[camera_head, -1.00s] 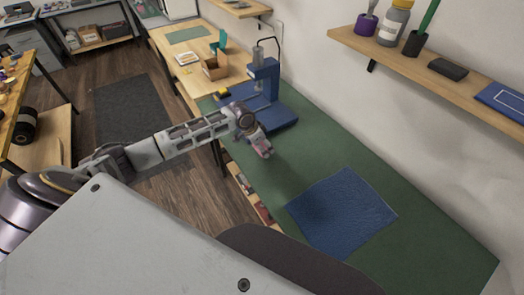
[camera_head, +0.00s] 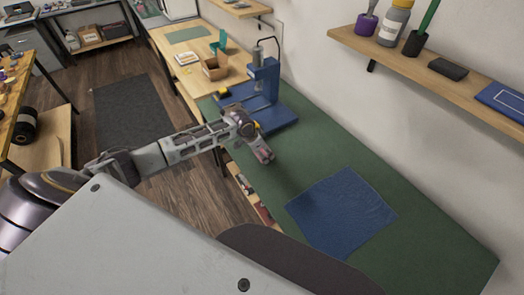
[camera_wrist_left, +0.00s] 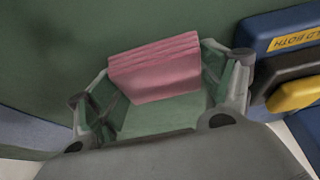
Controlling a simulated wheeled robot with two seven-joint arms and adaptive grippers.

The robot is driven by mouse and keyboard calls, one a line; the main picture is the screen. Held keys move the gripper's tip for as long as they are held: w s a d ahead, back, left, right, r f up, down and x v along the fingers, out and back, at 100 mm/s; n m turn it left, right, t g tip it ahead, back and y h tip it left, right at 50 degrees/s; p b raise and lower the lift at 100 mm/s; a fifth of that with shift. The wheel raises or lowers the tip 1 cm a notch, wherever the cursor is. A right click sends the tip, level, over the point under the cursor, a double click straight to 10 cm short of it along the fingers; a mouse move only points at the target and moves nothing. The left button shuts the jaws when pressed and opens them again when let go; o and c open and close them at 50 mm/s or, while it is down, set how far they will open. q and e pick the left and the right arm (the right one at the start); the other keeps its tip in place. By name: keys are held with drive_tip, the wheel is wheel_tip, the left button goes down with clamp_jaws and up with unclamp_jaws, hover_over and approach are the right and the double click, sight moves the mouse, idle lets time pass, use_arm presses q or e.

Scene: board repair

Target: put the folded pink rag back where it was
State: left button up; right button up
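The folded pink rag (camera_wrist_left: 155,70) lies between the fingertips of my left gripper (camera_wrist_left: 156,62) in the left wrist view, with its layered edge facing away from the wrist. Both fingertips touch its sides, so the gripper is shut on it across its width. In the head view my left gripper (camera_head: 264,156) is over the near edge of the green bench mat (camera_head: 420,225), in front of the blue press, with a little pink showing at its tips. I cannot tell how high the rag is above the mat. My right gripper is not in view.
A blue press (camera_head: 266,78) stands just behind the left gripper. A blue cloth (camera_head: 341,211) lies flat on the mat to the right. A shelf (camera_head: 440,80) with bottles is on the wall. The mat between press and cloth is clear.

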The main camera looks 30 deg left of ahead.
use_arm(q)
drive_tip(key=o, duration=0.3)
drive_tip(key=shift+r, duration=0.1)
drive_tip(key=shift+v, duration=6)
drive_tip(key=shift+a, duration=0.1)
